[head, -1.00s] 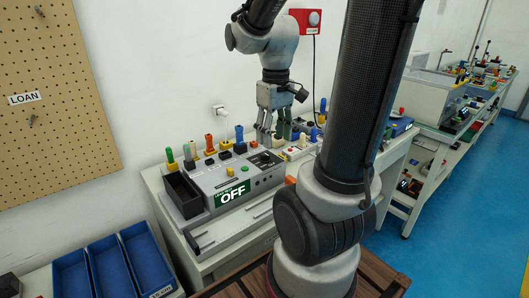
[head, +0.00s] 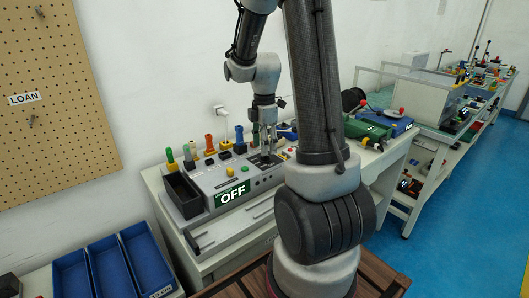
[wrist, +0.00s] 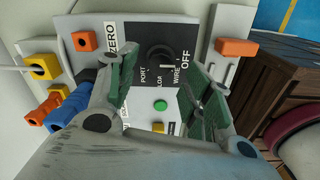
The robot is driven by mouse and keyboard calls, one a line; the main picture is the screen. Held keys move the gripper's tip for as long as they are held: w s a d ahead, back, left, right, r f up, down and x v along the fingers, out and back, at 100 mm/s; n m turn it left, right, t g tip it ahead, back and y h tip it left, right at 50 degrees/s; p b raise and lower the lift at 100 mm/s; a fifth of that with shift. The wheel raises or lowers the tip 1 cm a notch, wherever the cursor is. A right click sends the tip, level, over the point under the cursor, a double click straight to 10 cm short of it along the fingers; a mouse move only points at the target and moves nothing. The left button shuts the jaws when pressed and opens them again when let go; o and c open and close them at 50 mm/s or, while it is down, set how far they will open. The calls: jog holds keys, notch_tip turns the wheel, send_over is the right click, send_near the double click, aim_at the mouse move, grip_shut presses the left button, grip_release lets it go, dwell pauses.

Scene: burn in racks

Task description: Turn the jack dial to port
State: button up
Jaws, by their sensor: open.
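The jack dial (wrist: 160,54) is a black round knob on a dark plate in the wrist view. The words PORT, WIRE and OFF show around it, and another label is partly covered. Which label the dial points at is hard to tell. My gripper (wrist: 160,72) is open, with one green-padded finger on each side of the dial; contact cannot be made out. In the head view my gripper (head: 264,148) points down over the grey test console (head: 215,178), and the dial is hidden there.
Coloured plugs (head: 209,142) stand along the back of the console. A green button (wrist: 159,102) and a yellow one (wrist: 158,127) lie near the dial. An orange block (wrist: 236,47) is beside the right finger. Blue bins (head: 108,266) stand at lower left.

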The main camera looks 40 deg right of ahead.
jog(key=shift+f, duration=1.65)
jog(key=c, duration=1)
